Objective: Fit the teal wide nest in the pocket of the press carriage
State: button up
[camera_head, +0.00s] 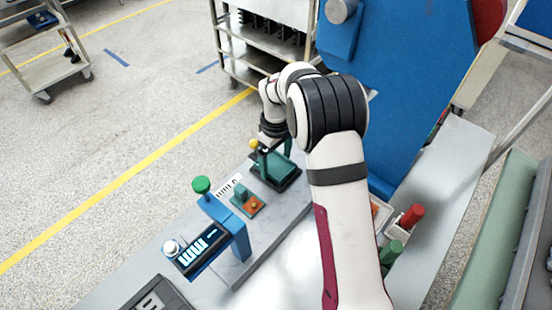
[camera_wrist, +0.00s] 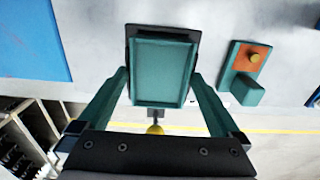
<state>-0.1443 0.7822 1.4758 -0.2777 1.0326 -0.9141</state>
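A teal rectangular tray with a dark rim (camera_wrist: 160,70) lies between my fingers in the wrist view. It also shows in the head view as a dark green tray (camera_head: 276,172) on the grey bench plate. I cannot tell whether it is the wide nest or the carriage with its pocket. My gripper (camera_wrist: 160,78) is spread wide, with one teal finger along each side of the tray. Contact with the tray sides is not clear. In the head view my gripper (camera_head: 264,158) is over the tray's left part. A yellow ball knob (camera_wrist: 155,129) shows near the tray.
An orange plate with a teal block (camera_head: 247,201) stands left of the tray. A blue stand with a display (camera_head: 197,248) and a green knob (camera_head: 201,185) is further front left. A red cylinder (camera_head: 411,215) and a green cylinder (camera_head: 391,252) stand right of my arm.

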aim_at(276, 166)
notch_tip(276, 166, up, 16)
dwell(0.3)
jog(key=shift+f, duration=0.1)
jog(key=s+d+r+m, duration=0.2)
jog(key=s+r+m, duration=0.25)
jog(key=s, duration=0.65)
jog(key=s+f+m+y, duration=0.1)
jog(key=s+m, duration=0.4)
jog(key=s, duration=0.6)
jog(key=s+d+f+m, duration=0.1)
jog(key=s+f+m, duration=0.3)
jog(key=s, duration=0.7)
jog(key=shift+s+d+f+m+y, duration=0.15)
jog(key=shift+s+f+m+y, duration=0.1)
jog(key=shift+f+m+y, duration=0.25)
